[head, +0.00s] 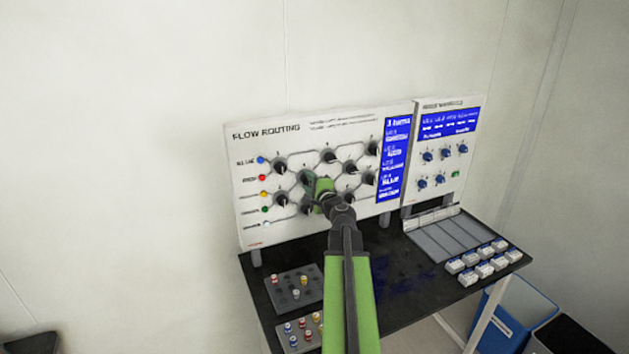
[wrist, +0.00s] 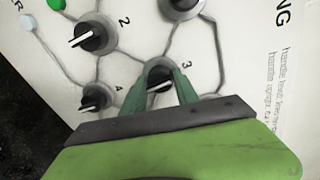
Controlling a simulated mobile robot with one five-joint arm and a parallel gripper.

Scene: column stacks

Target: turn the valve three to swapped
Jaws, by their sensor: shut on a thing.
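The flow routing panel (head: 270,225) is a white upright board with several black valve knobs joined by grey lines. My gripper (head: 316,190) is at the middle of this panel and hides the knob behind it in the head view. In the wrist view, valve three (wrist: 157,71), a black round knob marked 3, sits between the two green fingers of my gripper (wrist: 162,82). The fingers are shut on its handle. A white line on the handle lies nearly level in the wrist picture, its right end slightly higher. The fingers cover part of the knob.
Valve two (wrist: 93,37) and valve four (wrist: 96,97) are close on the left in the wrist view. A blue screen (head: 394,160) is right of the valves. A second panel (head: 445,200) stands beside it. Peg trays (head: 295,290) and white blocks (head: 475,262) lie on the black table.

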